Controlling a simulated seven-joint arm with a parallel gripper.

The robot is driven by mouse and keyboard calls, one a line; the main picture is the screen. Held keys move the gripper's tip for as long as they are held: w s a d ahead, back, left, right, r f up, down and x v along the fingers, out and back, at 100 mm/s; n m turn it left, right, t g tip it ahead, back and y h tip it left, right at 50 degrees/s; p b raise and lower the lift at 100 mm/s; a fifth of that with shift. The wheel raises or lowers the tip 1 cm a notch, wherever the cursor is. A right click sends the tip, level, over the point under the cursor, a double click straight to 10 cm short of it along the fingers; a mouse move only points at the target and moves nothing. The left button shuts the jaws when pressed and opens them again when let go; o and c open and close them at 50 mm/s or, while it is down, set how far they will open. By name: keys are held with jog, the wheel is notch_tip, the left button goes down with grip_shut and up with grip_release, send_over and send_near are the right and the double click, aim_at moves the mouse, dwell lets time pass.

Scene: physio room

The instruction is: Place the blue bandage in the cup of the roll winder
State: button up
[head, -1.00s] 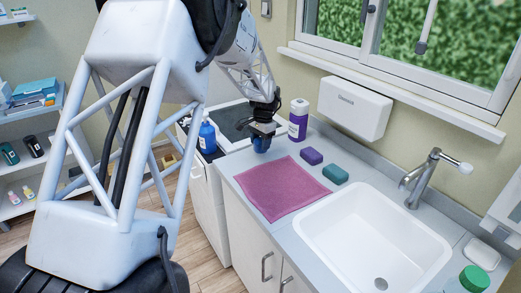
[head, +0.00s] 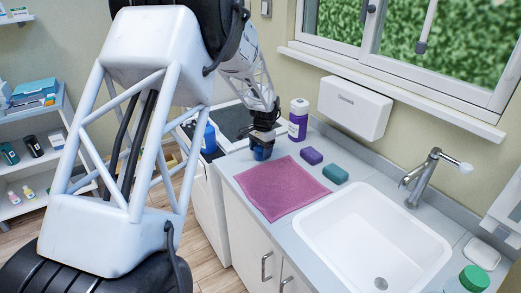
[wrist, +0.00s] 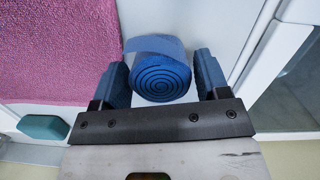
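The blue bandage (wrist: 162,78) is a rolled coil, its spiral end turned toward my wrist camera and a loose flap along its top. It sits at the left end of the counter, beside the pink towel. My gripper (wrist: 163,80) is open around it, one blue finger on each side, with what look like narrow gaps. In the head view, my gripper (head: 262,146) is low over the counter, and blue shows below it; bandage and fingers are hard to tell apart there. I cannot make out the roll winder or its cup in either view.
The pink towel (head: 275,190) lies flat right of my gripper. A purple block (head: 311,156) and a teal block (head: 335,174) lie behind it. A purple-labelled bottle (head: 298,120) stands close behind my gripper. The white sink (head: 330,215) is at the right.

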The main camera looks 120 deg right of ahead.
aim_at(260, 147)
jog(key=shift+o, duration=0.4)
jog(key=shift+r, duration=0.1)
notch_tip(260, 147, up, 12)
jog(key=s, duration=0.1)
jog(key=shift+s+d, duration=0.15)
jog(key=shift+s, duration=0.1)
jog(key=shift+o, duration=0.5)
dwell(0.5)
jog(key=f+n, duration=0.1)
jog(key=n, duration=0.1)
jog(key=f+n, duration=0.1)
jog(key=shift+w+f+n+g, duration=0.3)
jog(key=shift+w+n+g, duration=0.1)
jog(key=f+n, duration=0.1)
jog(key=n, duration=0.2)
jog(key=shift+w+f+g, duration=0.25)
jog(key=shift+f+g, duration=0.15)
